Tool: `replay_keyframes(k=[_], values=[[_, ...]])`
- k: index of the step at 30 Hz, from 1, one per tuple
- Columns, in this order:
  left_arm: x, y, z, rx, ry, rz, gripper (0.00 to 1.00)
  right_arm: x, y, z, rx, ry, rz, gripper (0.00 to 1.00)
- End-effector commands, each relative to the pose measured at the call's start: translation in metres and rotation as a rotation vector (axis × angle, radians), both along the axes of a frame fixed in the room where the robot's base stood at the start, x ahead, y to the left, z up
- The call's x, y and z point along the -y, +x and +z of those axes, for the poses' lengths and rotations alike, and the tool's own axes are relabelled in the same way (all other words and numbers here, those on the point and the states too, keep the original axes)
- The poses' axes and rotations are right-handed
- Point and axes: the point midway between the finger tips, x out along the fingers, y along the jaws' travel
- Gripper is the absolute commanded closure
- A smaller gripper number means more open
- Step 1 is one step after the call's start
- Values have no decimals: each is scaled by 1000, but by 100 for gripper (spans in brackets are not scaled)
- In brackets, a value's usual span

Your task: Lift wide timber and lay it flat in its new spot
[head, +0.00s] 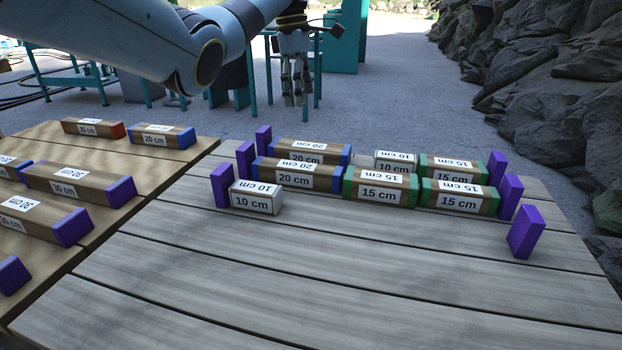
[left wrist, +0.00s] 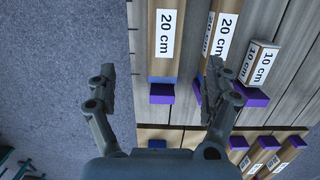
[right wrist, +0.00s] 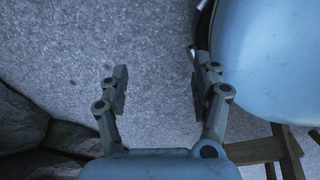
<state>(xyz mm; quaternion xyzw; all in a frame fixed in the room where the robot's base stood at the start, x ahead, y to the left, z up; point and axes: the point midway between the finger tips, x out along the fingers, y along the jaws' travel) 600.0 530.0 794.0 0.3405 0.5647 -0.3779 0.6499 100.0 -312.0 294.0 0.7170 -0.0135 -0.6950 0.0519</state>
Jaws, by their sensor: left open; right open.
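Purple-ended 30 cm timbers (head: 90,184) lie flat on the left table, beside a red-ended 25 cm timber (head: 92,128) and a blue-ended 20 cm timber (head: 162,135). On the right table, the middle row holds a blue-ended 20 cm timber (head: 297,175) and two green-ended 15 cm timbers (head: 380,187). The far row holds another 20 cm timber (head: 309,151), a white 10 cm block (head: 395,162) and a 15 cm timber. My left gripper (head: 293,88) is open and empty beyond the tables; its wrist view shows a 20 cm timber (left wrist: 166,40) below. My right gripper (right wrist: 160,72) is open and empty.
Purple blocks stand at the left row ends (head: 222,186) and the right row ends (head: 526,232). A white 10 cm block (head: 256,197) starts the near row, with bare planks to its right. Rocks (head: 540,70) lie beyond, right. Teal stands are behind.

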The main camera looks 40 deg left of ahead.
Motion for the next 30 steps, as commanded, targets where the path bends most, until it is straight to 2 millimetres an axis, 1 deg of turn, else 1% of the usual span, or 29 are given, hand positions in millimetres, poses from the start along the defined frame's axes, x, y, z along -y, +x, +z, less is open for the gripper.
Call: replay_keyframes(k=[1, 3, 8, 11, 15, 18, 21, 26, 29, 30], values=[[0, 0, -22, -13, 0, 0, 15, 0, -1, -11, -8, 0, 1, 35], [0, 0, -32, -18, 1, 0, 15, 0, 1, -12, -11, -2, 3, 35], [0, 0, -42, -22, 0, 0, 15, -1, 9, -9, -9, -2, 5, 35], [2, 0, -53, -22, 0, 0, 15, -5, 19, 0, -6, 0, 7, 35], [4, 1, -74, -24, 0, -1, 15, -10, 37, 18, 0, 4, 10, 35], [6, 2, -84, -22, 0, 0, 15, -14, 45, 31, 2, 5, 12, 35], [7, 3, -89, -21, 0, 0, 15, -16, 51, 39, 3, 6, 14, 35], [8, 3, -94, -20, 1, 0, 15, -18, 57, 48, 7, 7, 14, 35], [10, 2, -103, -22, 1, -1, 15, -21, 63, 59, 10, 9, 16, 35], [12, 2, -107, -23, 1, -1, 15, -22, 66, 65, 12, 10, 17, 35]])
